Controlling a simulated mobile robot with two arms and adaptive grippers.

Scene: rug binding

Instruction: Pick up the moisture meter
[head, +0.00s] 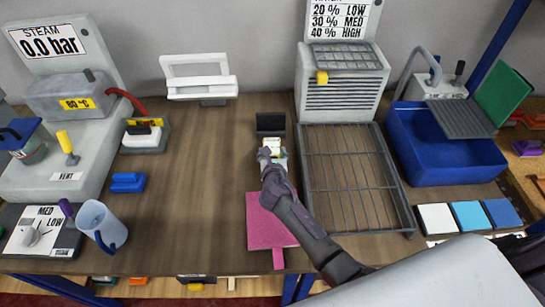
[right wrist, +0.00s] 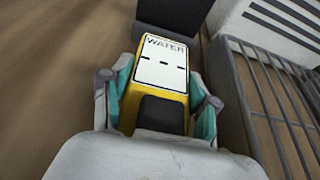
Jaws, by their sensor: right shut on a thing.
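The moisture meter (right wrist: 160,68) is yellow with a white face reading "WATER" and dashes, and a dark lower part. My right gripper (right wrist: 158,95) is shut on it in the right wrist view, with one teal-padded finger on each side. In the head view the meter (head: 271,145) shows small at the tip of my right gripper (head: 271,155), partly hidden by it. A black holder (head: 270,122) stands right behind the meter. I cannot tell whether the meter still touches the holder or the table. My left gripper is not in view.
A wire rack (head: 350,180) lies right of the meter, before a grey vented unit (head: 345,85). A pink board (head: 266,222) lies in front, partly under my right arm. A blue basin (head: 440,150) stands at the right. The wooden table (head: 195,200) is mostly clear to the left.

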